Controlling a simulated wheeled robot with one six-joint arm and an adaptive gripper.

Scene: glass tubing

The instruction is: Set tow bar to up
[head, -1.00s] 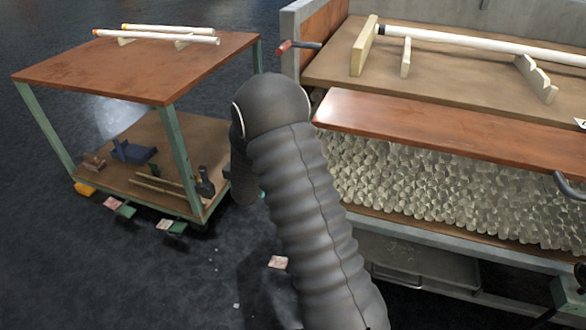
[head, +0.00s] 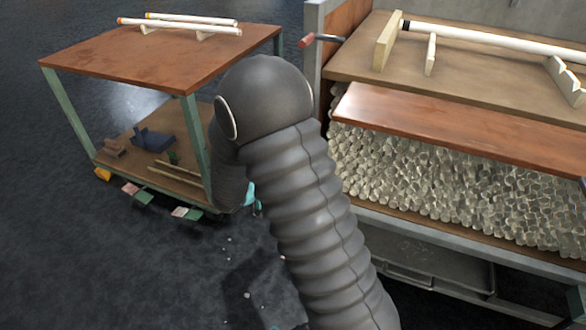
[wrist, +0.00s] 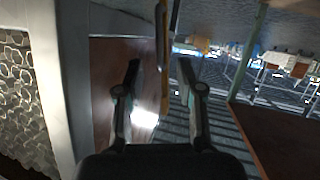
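My gripper (wrist: 160,82) shows in the wrist view with its two dark fingers spread apart. A thin orange-yellow bar (wrist: 163,45) stands upright in the picture, in line with the gap between the fingers. It may be the tow bar, but I cannot tell for sure, nor whether it is touched. The cart (head: 165,60), with a brown top and green legs, stands at the left in the head view. No tow bar can be made out on it there. My dark arm hides part of the cart and nearly all of my gripper in the head view.
Right of my arm, a bench (head: 352,75) holds glass rods in a bin, with a red-handled crank (head: 308,41) at its corner. White tubes (head: 180,25) lie on the cart's top. Small cards (head: 144,197) hang low by the cart. Floor at left is clear.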

